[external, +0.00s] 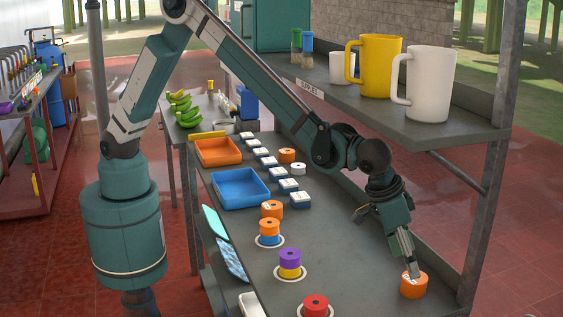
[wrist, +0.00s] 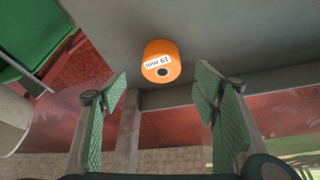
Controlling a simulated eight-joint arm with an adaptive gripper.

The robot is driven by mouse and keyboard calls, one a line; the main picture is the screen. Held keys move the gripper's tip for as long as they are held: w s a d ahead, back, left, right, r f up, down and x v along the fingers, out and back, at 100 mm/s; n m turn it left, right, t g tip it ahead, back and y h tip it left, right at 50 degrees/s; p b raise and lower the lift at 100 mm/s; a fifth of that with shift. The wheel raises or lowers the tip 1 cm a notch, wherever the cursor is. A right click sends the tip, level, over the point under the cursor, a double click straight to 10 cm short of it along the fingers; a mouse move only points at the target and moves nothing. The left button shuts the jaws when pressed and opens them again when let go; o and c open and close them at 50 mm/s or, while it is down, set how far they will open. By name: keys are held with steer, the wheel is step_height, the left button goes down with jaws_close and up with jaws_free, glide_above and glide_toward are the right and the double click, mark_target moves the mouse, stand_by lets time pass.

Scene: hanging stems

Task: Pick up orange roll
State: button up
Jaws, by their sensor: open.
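An orange roll (external: 414,287) sits near the right edge of the grey bench, at the lower right of the external view. In the wrist view the orange roll (wrist: 168,73) is above centre, with a white "19 mm" label and a dark centre hole. My gripper (external: 411,272) points down at it, its fingertips at the roll's top in the external view. In the wrist view my gripper (wrist: 161,92) is open, with green pads either side and nothing between them.
A purple roll (external: 290,257) on a yellow one and a red roll (external: 316,305) stand on ringed spots. Blue (external: 240,204) and orange (external: 236,160) trays lie left. A shelf (external: 443,130) with mugs overhangs the bench, and its upright post (external: 480,220) is close right of my gripper.

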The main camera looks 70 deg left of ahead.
steer(key=s+a+r+n+p, duration=0.15)
steer(key=a+n, duration=0.35)
steer(key=a, duration=0.8)
steer(key=n+g+y, duration=0.1)
steer(key=n+g, duration=0.3)
steer(key=n, duration=1.1)
glide_above(272, 205)
steer(key=shift+a+f, duration=0.15)
steer(key=shift+f, duration=0.55)
steer(key=shift+w, duration=0.1)
steer(key=shift+f, duration=0.15)
steer(key=shift+f, duration=1.2)
steer(key=shift+f, duration=0.1)
steer(key=shift+f, duration=2.5)
